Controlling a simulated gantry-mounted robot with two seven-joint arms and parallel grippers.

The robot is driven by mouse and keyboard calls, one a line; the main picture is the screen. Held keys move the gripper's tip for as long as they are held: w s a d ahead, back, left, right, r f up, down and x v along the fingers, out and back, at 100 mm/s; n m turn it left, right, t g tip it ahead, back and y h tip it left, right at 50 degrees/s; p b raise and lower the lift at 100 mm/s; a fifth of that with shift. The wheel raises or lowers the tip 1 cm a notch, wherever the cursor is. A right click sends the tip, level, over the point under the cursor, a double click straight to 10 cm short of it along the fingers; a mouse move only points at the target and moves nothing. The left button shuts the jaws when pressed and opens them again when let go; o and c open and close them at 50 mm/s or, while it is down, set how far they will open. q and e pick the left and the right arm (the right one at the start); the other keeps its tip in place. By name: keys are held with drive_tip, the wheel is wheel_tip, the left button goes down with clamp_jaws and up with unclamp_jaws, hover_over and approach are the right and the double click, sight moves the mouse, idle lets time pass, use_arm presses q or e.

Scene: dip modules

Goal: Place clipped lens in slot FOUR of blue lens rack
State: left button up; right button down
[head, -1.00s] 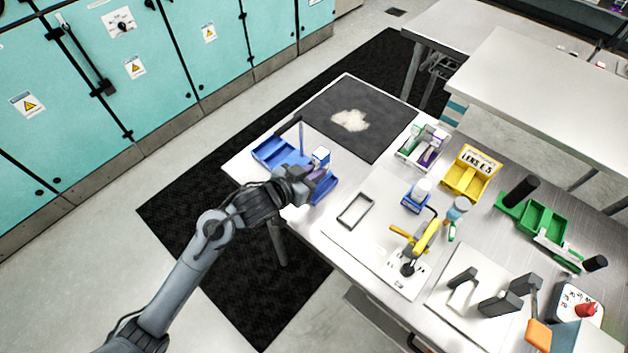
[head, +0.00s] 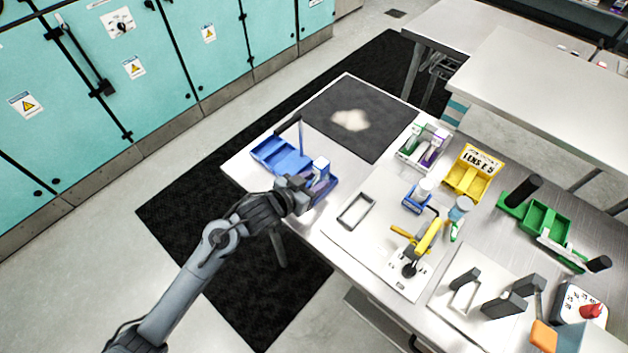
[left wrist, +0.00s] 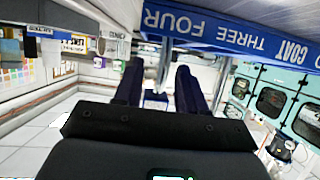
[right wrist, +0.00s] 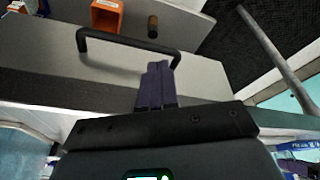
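The blue lens rack (head: 272,150) sits on the table's left end. In the left wrist view its label strip (left wrist: 240,35) reads COAT, THREE, FOUR upside down. A lens piece with a white and blue top (head: 320,166) stands upright at the rack's near right part; the exact slot seating is hidden. My left gripper (head: 312,192) is low beside this piece. In the left wrist view its fingers (left wrist: 160,72) are apart, with a small blue block (left wrist: 155,101) and thin pale post in the gap. My right gripper (right wrist: 158,68) is shut and empty, outside the head view.
A thin dark post (head: 300,134) rises by the rack. A dark mat (head: 375,115) lies behind. To the right are a yellow bin (head: 466,180), green tray (head: 541,218), a white rack (head: 421,158) and a yellow tool (head: 428,236). A black handle (right wrist: 130,40) is near my right gripper.

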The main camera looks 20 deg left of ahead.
use_arm(q)
drive_tip(key=shift+r, duration=0.1)
drive_tip(key=shift+s+r, duration=0.15)
drive_tip(key=p+v, duration=0.2)
drive_tip(key=v, duration=0.9)
drive_tip(key=s+f+n+g+y, duration=0.1)
drive_tip(key=s+f+g, duration=0.3)
drive_tip(key=s, duration=0.6)
drive_tip(key=s+a+f+n+g+y, duration=0.1)
drive_tip(key=s+f+g+y, duration=0.2)
drive_tip(key=s, duration=0.7)
wheel_tip(320, 180, down, 4)
drive_tip(key=shift+a+f+g, duration=0.2)
drive_tip(key=shift+f+g, duration=0.05)
drive_tip(key=shift+g, duration=0.75)
